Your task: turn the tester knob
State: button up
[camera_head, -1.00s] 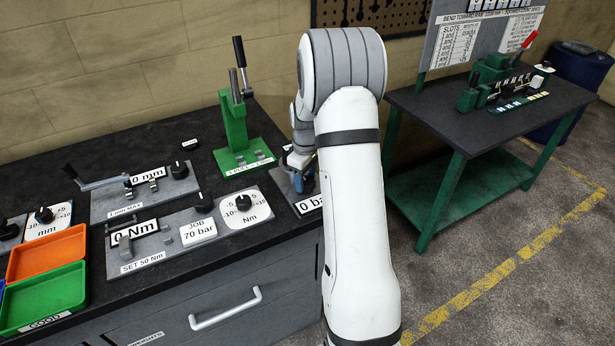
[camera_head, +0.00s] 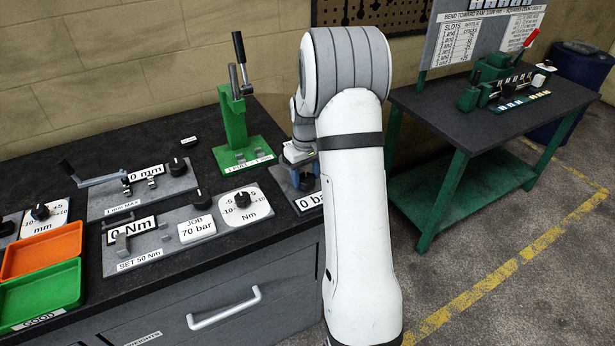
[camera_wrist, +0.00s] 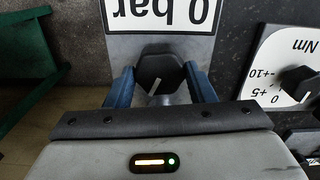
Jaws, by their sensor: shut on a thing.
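The tester's black knob (camera_wrist: 160,70) stands on a grey plate (camera_wrist: 197,50) with a "0 bar" label (camera_wrist: 165,8), upside down in the wrist view. The knob has a white pointer mark. My gripper (camera_wrist: 162,84) has its two blue fingers on either side of the knob and is shut on it. In the head view my gripper (camera_head: 303,172) is over the tester plate (camera_head: 285,183) at the bench's right end. My arm hides part of the plate and of the "0 bar" label (camera_head: 310,201) there.
Orange (camera_head: 42,250) and green trays (camera_head: 40,298) lie farther left. A green-legged table (camera_head: 470,115) stands right, beyond clear floor.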

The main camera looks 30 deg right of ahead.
aim_at(306, 177)
jog(key=m+b, duration=0.1)
jog(key=m, duration=0.3)
jog(key=shift+w+m, duration=0.1)
jog(key=shift+m, duration=0.2)
jog(key=shift+r+m+b, duration=0.1)
jog(key=shift+m+b, duration=0.55)
jog(key=shift+m, duration=1.55)
jog(key=o, duration=1)
jog(key=shift+c, duration=0.2)
notch_tip(306, 177, up, 8)
jog(key=shift+f+b, duration=0.1)
jog(key=shift+b, duration=0.25)
